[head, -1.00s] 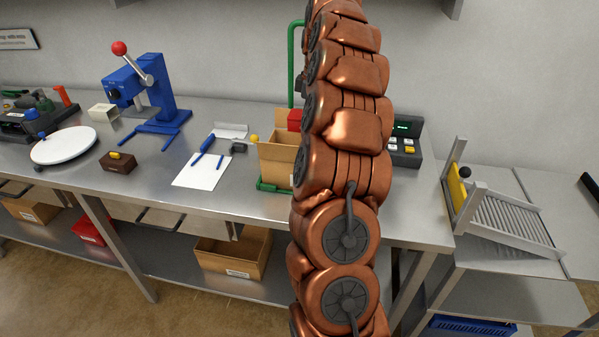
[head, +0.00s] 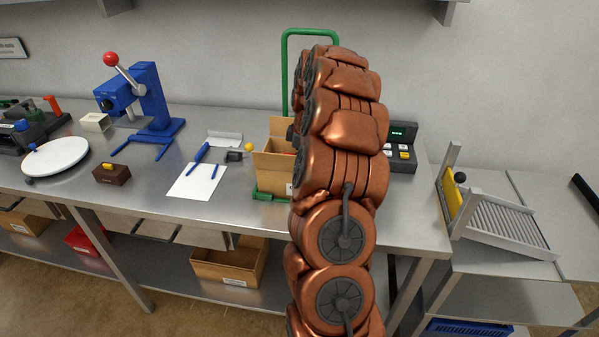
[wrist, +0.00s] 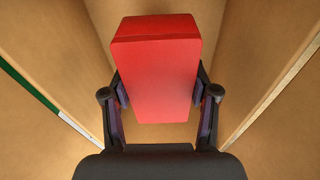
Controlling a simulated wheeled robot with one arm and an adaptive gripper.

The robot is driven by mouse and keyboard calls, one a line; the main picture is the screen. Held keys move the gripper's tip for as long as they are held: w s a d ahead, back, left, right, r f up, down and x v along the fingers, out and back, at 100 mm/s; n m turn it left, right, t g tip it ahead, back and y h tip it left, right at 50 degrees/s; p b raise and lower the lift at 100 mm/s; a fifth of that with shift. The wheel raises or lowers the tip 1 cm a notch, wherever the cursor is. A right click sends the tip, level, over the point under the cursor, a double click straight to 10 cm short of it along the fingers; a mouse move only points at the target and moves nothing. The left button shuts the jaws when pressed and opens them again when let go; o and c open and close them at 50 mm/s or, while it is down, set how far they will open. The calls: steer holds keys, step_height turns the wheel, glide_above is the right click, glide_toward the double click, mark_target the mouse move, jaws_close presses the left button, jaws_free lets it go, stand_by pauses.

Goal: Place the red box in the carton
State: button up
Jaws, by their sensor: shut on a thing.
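The red box (wrist: 155,65) is between the two fingers of my gripper (wrist: 160,100) in the wrist view. My gripper is shut on it. Brown cardboard walls of the carton (wrist: 255,45) surround the box and fingers, so the box is inside or at the mouth of the carton. Whether it touches the bottom I cannot tell. In the head view the open carton (head: 272,168) stands on the steel bench, partly hidden behind my arm. A sliver of red shows at its opening; my gripper is hidden there.
A green frame (head: 286,75) rises behind the carton. A white sheet with blue tools (head: 196,182) lies left of it. A keypad device (head: 402,150) stands to the right. A blue press (head: 145,95) and a white round plate (head: 57,156) are further left.

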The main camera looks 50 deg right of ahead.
step_height(320, 180, down, 4)
steer(key=shift+r+p, duration=0.25)
steer(key=shift+p, duration=0.45)
steer(key=shift+f, duration=0.3)
steer(key=shift+f, duration=0.2)
steer(key=o, duration=1)
steer(key=shift+r, duration=0.2)
steer(key=r+b, duration=0.1)
steer(key=r, duration=0.3)
steer(key=r+b, duration=0.1)
steer(key=r, duration=0.3)
steer(key=s+r+b, duration=0.1)
steer(key=r, duration=0.3)
steer(key=shift+s+d, duration=0.1)
steer(key=shift+d, duration=0.3)
